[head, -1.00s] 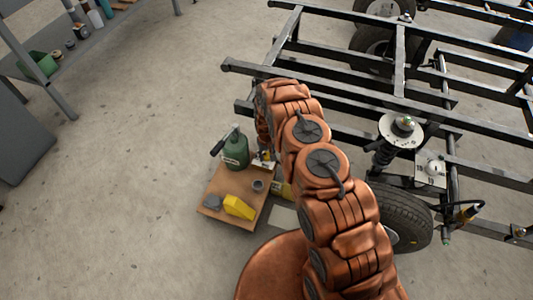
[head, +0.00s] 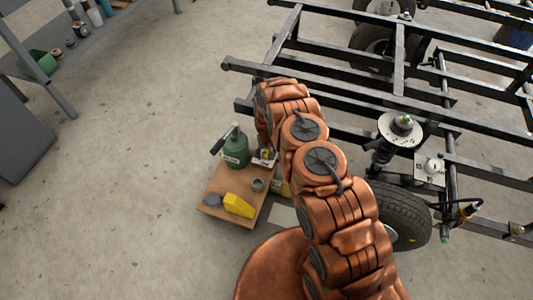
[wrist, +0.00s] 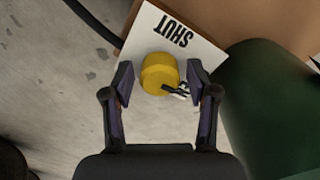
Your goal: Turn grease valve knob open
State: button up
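The yellow valve knob (wrist: 159,73) sits on a white plate (wrist: 150,22) in the wrist view. The plate bears the word "SHUT", upside down in this view, and a second label partly hidden beside the knob. A small dark and white pointer sticks out from the knob's lower right. My gripper (wrist: 160,84) is open, one finger on each side of the knob, with a narrow gap showing on both sides. In the head view the white plate (head: 264,162) shows only in part beside my arm, and my gripper is hard to make out there.
A green bottle (head: 236,150) stands close to the plate; its green side (wrist: 265,105) fills the right of the wrist view. The black chassis frame (head: 330,82) and a tyre (head: 405,215) lie right.

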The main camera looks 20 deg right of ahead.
jog(key=shift+r, duration=0.1)
jog(key=shift+w+r, duration=0.15)
jog(key=shift+r, duration=0.35)
notch_tip(320, 180, up, 11)
dwell(0.6)
dwell(0.4)
notch_tip(320, 180, up, 22)
jog(key=p, duration=0.7)
send_over(266, 152)
jog(key=s+a, duration=0.2)
jog(key=s, duration=0.3)
jog(key=s+r+p, duration=0.3)
jog(key=s+r, duration=0.1)
jog(key=r, duration=0.5)
jog(key=s+r+p, duration=0.3)
jog(key=s+r, duration=0.2)
jog(key=r, duration=0.5)
jog(key=s+d+r+g+p, duration=0.1)
jog(key=s+r+p, duration=0.6)
jog(key=s+r, duration=0.6)
jog(key=s+d+r+p, duration=0.1)
jog(key=s+r+p, duration=0.6)
jog(key=s+r, duration=0.7)
jog(key=s, duration=0.4)
jog(key=shift+s+r+g, duration=0.15)
jog(key=shift+s+g, duration=0.15)
jog(key=shift+g, duration=0.1)
